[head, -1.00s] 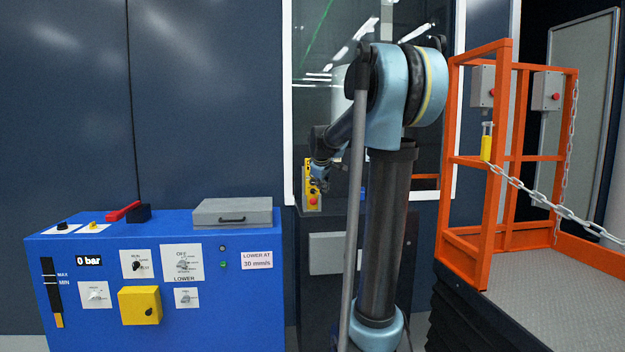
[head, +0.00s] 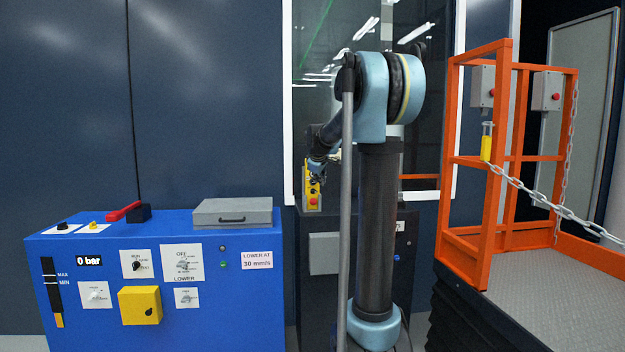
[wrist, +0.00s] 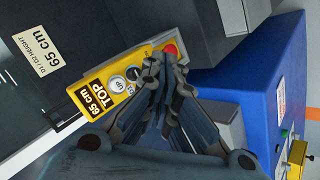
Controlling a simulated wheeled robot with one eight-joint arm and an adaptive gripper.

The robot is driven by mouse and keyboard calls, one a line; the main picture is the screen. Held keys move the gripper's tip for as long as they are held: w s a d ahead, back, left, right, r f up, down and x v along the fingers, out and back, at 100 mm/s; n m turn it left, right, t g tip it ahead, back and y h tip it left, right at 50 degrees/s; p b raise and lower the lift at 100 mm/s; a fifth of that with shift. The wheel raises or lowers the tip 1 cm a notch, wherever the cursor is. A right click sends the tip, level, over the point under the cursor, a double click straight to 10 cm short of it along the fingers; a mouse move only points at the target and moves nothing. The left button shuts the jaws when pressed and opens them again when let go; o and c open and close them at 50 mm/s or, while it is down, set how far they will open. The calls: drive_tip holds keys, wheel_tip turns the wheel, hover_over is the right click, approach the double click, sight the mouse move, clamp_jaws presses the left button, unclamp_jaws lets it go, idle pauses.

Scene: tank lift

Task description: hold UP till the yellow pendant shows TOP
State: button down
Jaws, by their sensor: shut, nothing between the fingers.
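The yellow pendant (wrist: 97,94) is mounted by the glass and shows in the wrist view with a display reading "65 cm TOP". Its white UP button (wrist: 118,84) is uncovered, and a red button (wrist: 171,48) sits at its far end. My gripper (wrist: 163,72) is shut and empty, with its fingertips over the part of the pendant between the UP and red buttons, hiding some of it. I cannot tell whether the tips touch the pendant. In the head view the pendant (head: 312,200) stands below my gripper's fingers.
A "65 cm" height sign (wrist: 39,52) is left of the pendant. A blue hydraulic cabinet (head: 110,332) stands at the left, its gauge (head: 89,261) reading 0 bar. The orange-railed lift platform (head: 560,290), with a chain (head: 545,203), stands at the right.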

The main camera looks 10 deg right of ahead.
drive_tip(key=w, duration=0.7)
drive_tip(key=shift+w, duration=0.75)
idle(2.3)
drive_tip(key=shift+s, duration=0.15)
idle(1.4)
drive_tip(key=shift+s, duration=0.7)
drive_tip(key=shift+s, duration=0.15)
drive_tip(key=shift+s, duration=2.35)
